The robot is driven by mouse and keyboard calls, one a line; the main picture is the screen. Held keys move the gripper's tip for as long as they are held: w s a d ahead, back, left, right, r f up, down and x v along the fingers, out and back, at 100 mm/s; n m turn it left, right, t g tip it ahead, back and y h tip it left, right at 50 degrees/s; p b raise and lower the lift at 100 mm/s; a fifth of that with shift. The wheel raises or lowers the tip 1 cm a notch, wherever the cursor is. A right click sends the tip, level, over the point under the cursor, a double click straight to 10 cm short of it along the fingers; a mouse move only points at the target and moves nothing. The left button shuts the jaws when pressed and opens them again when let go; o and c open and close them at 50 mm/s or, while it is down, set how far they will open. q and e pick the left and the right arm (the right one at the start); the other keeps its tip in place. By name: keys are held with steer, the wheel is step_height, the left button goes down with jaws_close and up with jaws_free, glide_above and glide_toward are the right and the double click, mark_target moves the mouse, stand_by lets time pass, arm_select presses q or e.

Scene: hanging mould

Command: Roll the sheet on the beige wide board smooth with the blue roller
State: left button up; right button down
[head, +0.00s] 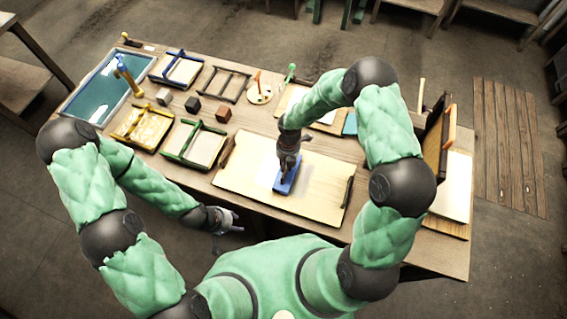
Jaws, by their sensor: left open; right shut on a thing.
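The beige wide board (327,209) lies flat on the table at its front middle, with a dark bar at each of its two short ends. A pale sheet (308,176) lies on the board and is hard to tell from it. I cannot tell whether the roller touches the sheet. My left gripper (232,221) is open and empty, in front of the table's front edge.
Several framed moulds, such as the green one (193,143) and the yellow one (143,124), lie at the left. A teal vat (103,93) stands at the far left. An upright dark frame (437,136) stands at the right.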

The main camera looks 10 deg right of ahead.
steer(key=shift+s+d+p, duration=0.1)
steer(key=shift+s+d, duration=0.4)
steer(key=shift+d, duration=0.3)
steer(key=shift+s+d+p, duration=0.1)
steer(key=shift+s+d, duration=0.45)
steer(key=shift+d, duration=0.25)
steer(key=shift+s+d+p, duration=0.1)
steer(key=shift+s+d, duration=0.4)
steer(key=shift+d, duration=0.3)
steer(key=shift+s+d, duration=0.6)
steer(key=shift+d, duration=0.2)
steer(key=shift+r, duration=0.1)
step_height(320, 180, up, 7)
steer(key=p, duration=0.6)
steer(key=shift+f, duration=0.2)
